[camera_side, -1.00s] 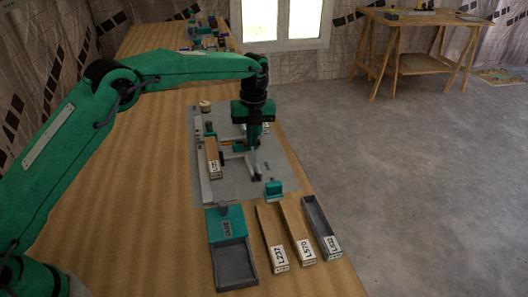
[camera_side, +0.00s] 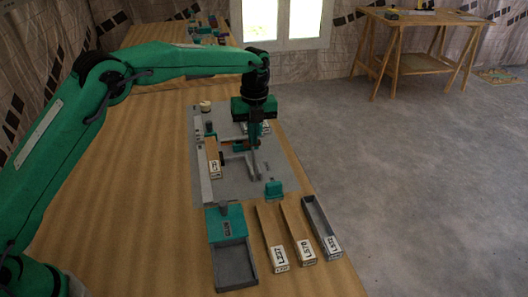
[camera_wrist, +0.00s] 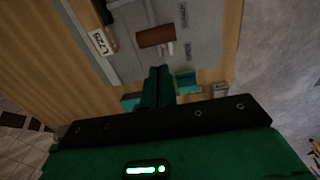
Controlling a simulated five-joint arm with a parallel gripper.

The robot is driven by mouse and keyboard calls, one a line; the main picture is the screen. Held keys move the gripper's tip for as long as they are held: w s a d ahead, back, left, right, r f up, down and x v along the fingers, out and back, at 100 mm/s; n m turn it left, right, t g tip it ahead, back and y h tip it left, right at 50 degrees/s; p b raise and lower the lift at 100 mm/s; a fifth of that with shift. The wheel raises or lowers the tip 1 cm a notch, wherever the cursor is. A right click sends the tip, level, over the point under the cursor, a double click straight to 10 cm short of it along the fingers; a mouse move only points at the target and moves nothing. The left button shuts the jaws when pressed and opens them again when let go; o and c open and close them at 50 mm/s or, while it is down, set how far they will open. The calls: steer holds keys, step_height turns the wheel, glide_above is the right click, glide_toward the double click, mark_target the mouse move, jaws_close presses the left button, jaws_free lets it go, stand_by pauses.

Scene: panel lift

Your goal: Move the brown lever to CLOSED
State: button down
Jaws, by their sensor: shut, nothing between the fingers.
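The brown lever (camera_wrist: 155,36) shows in the wrist view as a short brown bar on a grey panel (camera_wrist: 205,40). Small pale markings lie beside it, too small to read. In the side view the panel (camera_side: 225,190) lies on the bench, and the lever is mostly hidden around my gripper. My gripper (camera_side: 256,146) points down over the panel. In the wrist view its fingers (camera_wrist: 158,72) are together and empty, below the lever in the picture and apart from it there.
A teal block (camera_side: 274,188) sits at the panel's near right corner. A labelled wooden block (camera_side: 213,160) stands on the panel's left. In front are a teal-and-grey tray (camera_side: 235,265), two labelled wooden strips (camera_side: 270,235) and a grey channel (camera_side: 320,225).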

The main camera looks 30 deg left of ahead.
steer(key=w+a+r, duration=0.5)
steer(key=shift+r, duration=0.25)
stand_by(0.9)
steer(key=shift+w+a+r, duration=0.1)
stand_by(0.3)
